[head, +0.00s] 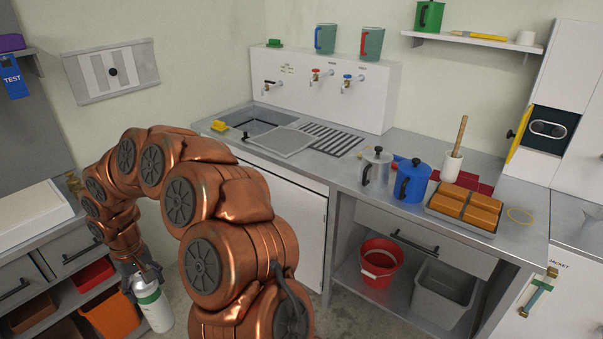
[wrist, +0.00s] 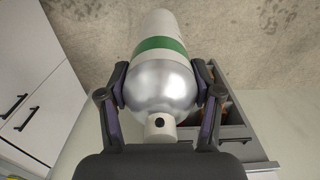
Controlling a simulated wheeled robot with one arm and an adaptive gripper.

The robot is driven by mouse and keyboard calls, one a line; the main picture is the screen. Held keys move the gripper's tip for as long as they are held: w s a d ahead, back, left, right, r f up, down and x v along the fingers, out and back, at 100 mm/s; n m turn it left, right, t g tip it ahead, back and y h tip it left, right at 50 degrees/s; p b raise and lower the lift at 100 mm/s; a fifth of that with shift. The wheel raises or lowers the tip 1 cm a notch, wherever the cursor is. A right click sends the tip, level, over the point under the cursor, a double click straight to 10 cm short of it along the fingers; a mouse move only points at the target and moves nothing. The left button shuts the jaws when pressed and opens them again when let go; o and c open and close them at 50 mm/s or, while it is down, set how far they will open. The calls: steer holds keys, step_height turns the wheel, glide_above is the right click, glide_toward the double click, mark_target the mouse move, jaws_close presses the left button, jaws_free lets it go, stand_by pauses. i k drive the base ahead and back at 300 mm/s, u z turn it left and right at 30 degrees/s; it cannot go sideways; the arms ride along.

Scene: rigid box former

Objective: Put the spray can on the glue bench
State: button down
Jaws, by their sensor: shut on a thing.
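The spray can (head: 153,306) is white with a green band and hangs at the lower left of the head view. In the wrist view the spray can (wrist: 162,85) shows its silver shoulder and pale nozzle close up. My gripper (head: 143,280) is shut on it, with one finger on each side of the shoulder in the wrist view (wrist: 161,90). The can is held over the floor, beside the left drawer unit. I cannot tell which surface is the glue bench.
A counter (head: 400,222) along the back holds a sink, a silver pot (head: 376,168), a blue pot (head: 411,182) and a tray of orange-brown blocks (head: 467,206). A red bucket (head: 381,263) stands on its lower shelf. At left, a bench carries a white tray (head: 30,222).

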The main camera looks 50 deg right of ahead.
mark_target(520, 217)
steer(key=i, duration=1.1)
steer(key=z, duration=0.6)
steer(key=i, duration=0.55)
steer(key=z, duration=3.6)
